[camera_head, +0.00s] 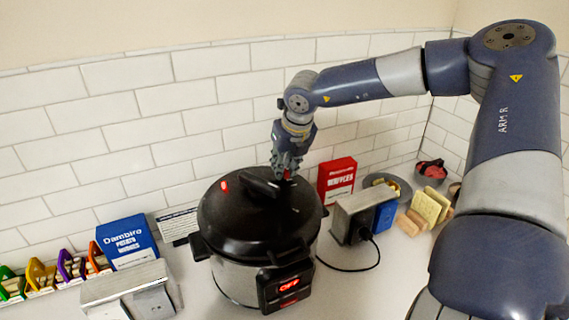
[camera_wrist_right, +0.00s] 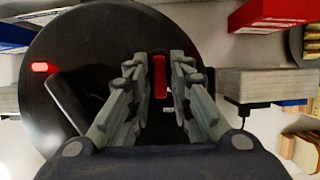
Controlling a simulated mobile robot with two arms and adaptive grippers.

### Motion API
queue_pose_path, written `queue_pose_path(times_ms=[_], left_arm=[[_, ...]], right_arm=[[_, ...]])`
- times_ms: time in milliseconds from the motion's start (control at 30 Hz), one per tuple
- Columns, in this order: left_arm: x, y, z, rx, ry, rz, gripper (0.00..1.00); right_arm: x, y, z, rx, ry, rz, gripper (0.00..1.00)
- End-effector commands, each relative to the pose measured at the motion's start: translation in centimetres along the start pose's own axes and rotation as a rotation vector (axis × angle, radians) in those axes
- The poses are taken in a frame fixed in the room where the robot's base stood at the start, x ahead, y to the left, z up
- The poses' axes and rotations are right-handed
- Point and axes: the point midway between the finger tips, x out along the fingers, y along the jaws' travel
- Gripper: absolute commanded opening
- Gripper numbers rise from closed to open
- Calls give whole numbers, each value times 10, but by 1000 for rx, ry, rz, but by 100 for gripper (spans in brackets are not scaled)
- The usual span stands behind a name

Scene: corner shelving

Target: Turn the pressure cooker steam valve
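The pressure cooker (camera_head: 245,225) stands on the counter, with a black lid, a lid handle (camera_head: 262,183) and a front panel reading OFF (camera_head: 287,288). The red steam valve (camera_wrist_right: 159,76) is on the lid's right part. In the head view only a bit of red shows by the fingertips. My right gripper (camera_head: 286,172) points down over it. In the right wrist view its two fingers (camera_wrist_right: 161,72) are parted, one on each side of the valve, with narrow gaps; contact cannot be told. A separate red mark (camera_wrist_right: 41,67) lies on the lid's left. My left gripper is not in view.
A grey toaster-like box (camera_head: 352,215) with a cord stands close right of the cooker. A red box (camera_head: 337,181) is behind. A blue potato box (camera_head: 127,240) and a silver appliance (camera_head: 127,290) are left. Tiled walls close the back. Counter at front right is clear.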

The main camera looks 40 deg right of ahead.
Motion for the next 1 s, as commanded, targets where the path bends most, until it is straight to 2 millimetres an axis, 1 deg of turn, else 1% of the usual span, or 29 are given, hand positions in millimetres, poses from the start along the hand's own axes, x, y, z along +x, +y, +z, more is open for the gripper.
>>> queue_pose_path(times_ms=[100, 133, 200, 567, 767, 1000], left_arm=[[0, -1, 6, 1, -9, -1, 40], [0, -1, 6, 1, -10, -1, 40], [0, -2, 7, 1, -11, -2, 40], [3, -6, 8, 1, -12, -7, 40], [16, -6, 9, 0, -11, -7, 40], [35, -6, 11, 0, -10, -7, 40]], right_arm=[[0, 0, 0, 0, 0, 0, 20], [0, 0, 0, 0, 0, 0, 15], [0, 0, 0, 0, 0, 0, 0], [1, -1, 0, -16, 0, 7, 0], [3, -3, -1, -87, -1, 38, 0], [3, -8, 0, -256, -3, 110, 0]])
